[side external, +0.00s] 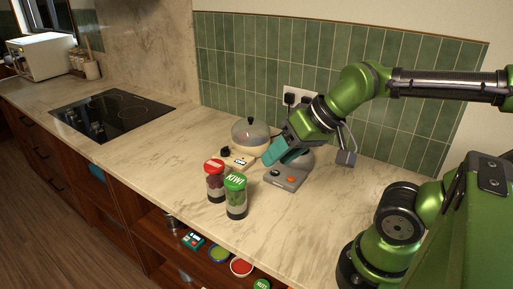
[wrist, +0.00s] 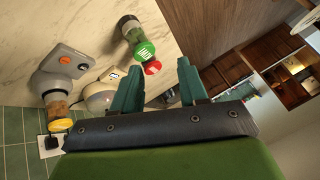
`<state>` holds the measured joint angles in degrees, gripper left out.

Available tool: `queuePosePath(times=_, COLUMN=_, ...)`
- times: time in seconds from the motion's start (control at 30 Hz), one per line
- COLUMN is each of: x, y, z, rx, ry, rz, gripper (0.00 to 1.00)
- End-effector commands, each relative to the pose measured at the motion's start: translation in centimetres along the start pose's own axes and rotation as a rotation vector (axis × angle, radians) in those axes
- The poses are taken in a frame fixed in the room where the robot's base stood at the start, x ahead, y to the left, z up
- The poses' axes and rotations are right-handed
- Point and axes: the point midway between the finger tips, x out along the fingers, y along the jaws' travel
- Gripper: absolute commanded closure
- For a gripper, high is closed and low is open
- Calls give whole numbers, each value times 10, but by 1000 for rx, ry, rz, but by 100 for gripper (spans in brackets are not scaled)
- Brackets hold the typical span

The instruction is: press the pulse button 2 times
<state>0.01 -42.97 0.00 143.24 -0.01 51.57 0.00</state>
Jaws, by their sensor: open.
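A grey appliance base (side external: 287,182) stands on the counter, with an orange button (side external: 290,180) on its front right and a smaller dark mark to its left. The wrist view shows the base (wrist: 72,51) at upper left with its orange button (wrist: 64,60). I cannot read a pulse label. My gripper (side external: 274,151) hangs above and behind the base, fingers angled down-left, apart from the button. In the wrist view my gripper (wrist: 157,63) has two teal fingers apart, with nothing between them. The gripper hides part of the base's rear.
A domed appliance (side external: 250,132) with a cream front stands left of the base. A red-lidded jar (side external: 215,182) and a green-lidded kiwi jar (side external: 236,198) stand in front of it. A tiled wall (side external: 230,80) bounds the back. Bare counter lies left and right.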

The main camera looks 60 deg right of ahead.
Motion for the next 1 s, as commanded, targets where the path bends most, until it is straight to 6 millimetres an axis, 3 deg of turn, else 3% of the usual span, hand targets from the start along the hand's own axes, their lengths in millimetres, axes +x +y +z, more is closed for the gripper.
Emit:
queuePosePath(times=0.03, x=0, y=0, z=0, rx=0, ry=0, rz=0, gripper=65)
queuePosePath(times=0.27, x=0, y=0, z=0, rx=0, ry=0, rz=0, gripper=100)
queuePosePath(times=1.0, x=0, y=0, z=0, rx=0, ry=0, rz=0, gripper=100)
